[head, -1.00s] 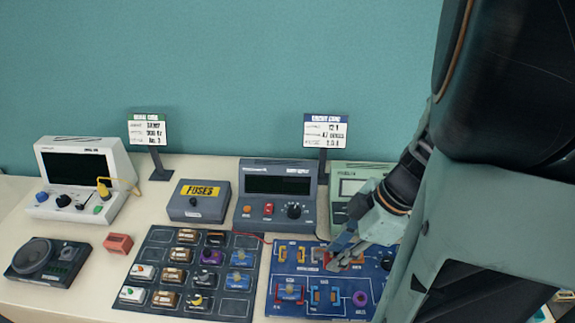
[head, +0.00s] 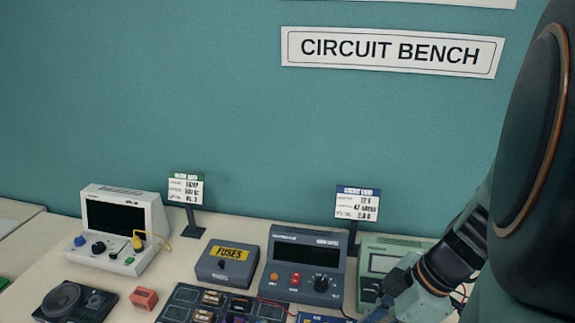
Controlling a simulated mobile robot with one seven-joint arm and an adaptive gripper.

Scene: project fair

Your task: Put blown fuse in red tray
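A small red box-like thing (head: 144,298) sits at the lower left of the bench in the head view. It is the only red, tray-like thing in sight, but I cannot tell that it is the red tray. I cannot make out a blown fuse. My gripper (head: 378,314) is at the bottom edge, right of centre, pointing down over the blue circuit board (head: 318,318). Its fingertips are cut off or too small to read, so I cannot tell whether it is open or holds anything. Most of the board is below the frame.
A grey box labelled FUSES (head: 227,263) stands closed left of a dark meter unit (head: 302,268). A green meter (head: 377,262) is beside my arm. A parts panel (head: 190,305), a white oscilloscope (head: 119,231) and a black speaker-like device (head: 75,301) are leftward. Two signs (head: 188,188) (head: 357,204) stand behind.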

